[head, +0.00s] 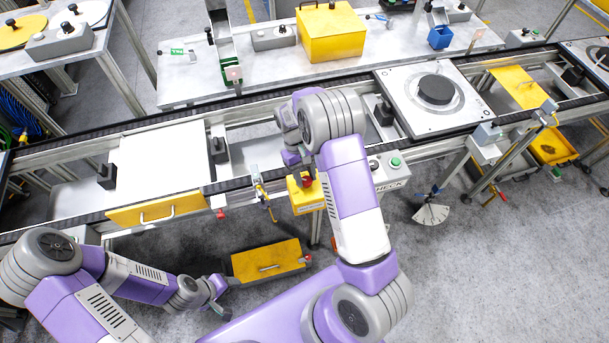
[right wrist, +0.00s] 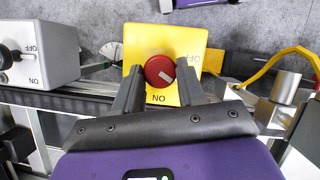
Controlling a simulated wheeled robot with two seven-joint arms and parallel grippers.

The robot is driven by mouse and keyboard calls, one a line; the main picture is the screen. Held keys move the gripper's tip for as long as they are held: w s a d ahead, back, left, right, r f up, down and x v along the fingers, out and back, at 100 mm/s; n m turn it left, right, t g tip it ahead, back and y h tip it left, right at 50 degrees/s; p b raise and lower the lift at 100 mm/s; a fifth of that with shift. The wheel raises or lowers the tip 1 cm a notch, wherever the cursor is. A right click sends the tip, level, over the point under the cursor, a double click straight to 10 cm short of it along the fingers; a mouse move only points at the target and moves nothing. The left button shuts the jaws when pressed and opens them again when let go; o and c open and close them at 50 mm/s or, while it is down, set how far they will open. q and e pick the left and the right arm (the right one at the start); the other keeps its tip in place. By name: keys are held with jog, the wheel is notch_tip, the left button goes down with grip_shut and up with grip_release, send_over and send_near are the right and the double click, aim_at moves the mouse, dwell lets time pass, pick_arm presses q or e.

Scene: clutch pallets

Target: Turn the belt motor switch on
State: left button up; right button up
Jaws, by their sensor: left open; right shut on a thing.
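The belt motor switch appears to be the yellow box (head: 305,200) at the conveyor's front edge, partly hidden by my right arm in the head view. In the right wrist view, its yellow face (right wrist: 190,40) carries a round red knob (right wrist: 153,66) with a white mark, and ON and OFF lettering. My right gripper (right wrist: 158,76) is shut on the red knob, one finger on each side. The mark slants, and I cannot tell for sure which label it points to. My left gripper (head: 222,297) is open and empty, low at the left near a yellow drawer box (head: 268,262).
A grey box (right wrist: 40,50) with a black knob and ON/OFF lettering stands beside the switch. A grey box with a green button (head: 392,172) sits right of my right arm. A valve with a yellow handle (head: 264,196) is close on the left. The conveyor (head: 60,222) runs behind.

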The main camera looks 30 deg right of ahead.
jog(key=m, duration=0.2)
jog(key=m+y, duration=0.1)
jog(key=m, duration=0.1)
jog(key=m+y, duration=0.1)
jog(key=m, duration=0.1)
jog(key=shift+d+m+t, duration=0.3)
jog(key=m+y, duration=0.1)
jog(key=m, duration=0.1)
jog(key=m+t, duration=0.1)
jog(key=m, duration=0.2)
jog(key=shift+s+d+t+y, duration=0.1)
jog(key=shift+s+t+y, duration=0.05)
jog(key=shift+t+y, duration=0.2)
jog(key=shift+m, duration=0.4)
jog(key=o, duration=1)
jog(key=shift+o, duration=0.2)
jog(key=v, duration=0.7)
jog(key=shift+r, duration=0.3)
jog(key=shift+d, duration=0.15)
